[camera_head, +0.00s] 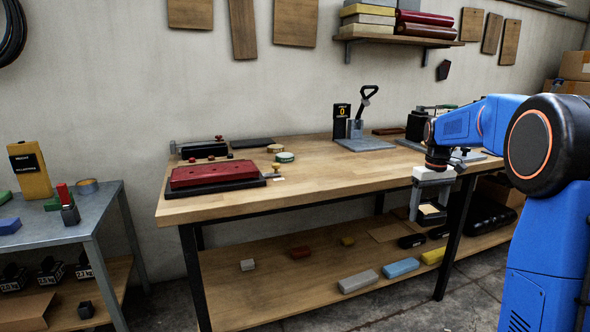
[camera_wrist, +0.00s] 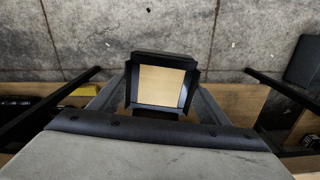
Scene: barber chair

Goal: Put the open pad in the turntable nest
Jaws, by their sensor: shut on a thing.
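My gripper (camera_head: 431,208) hangs at the right, off the table's front edge, and is shut on the open pad (camera_head: 432,210). The pad is a small black square frame with a tan face. In the wrist view the pad (camera_wrist: 162,86) sits between the two grey fingers, with its tan face towards the camera. I cannot tell for sure which thing is the turntable nest. A dark device (camera_head: 417,126) stands on the table behind my arm, partly hidden by it.
The wooden table (camera_head: 330,178) holds a red block on a black base (camera_head: 214,174) at the left and a grey plate with an upright lever (camera_head: 364,143) at the back. Its front middle is clear. The lower shelf (camera_head: 300,290) carries several coloured blocks. A grey side table (camera_head: 60,225) stands left.

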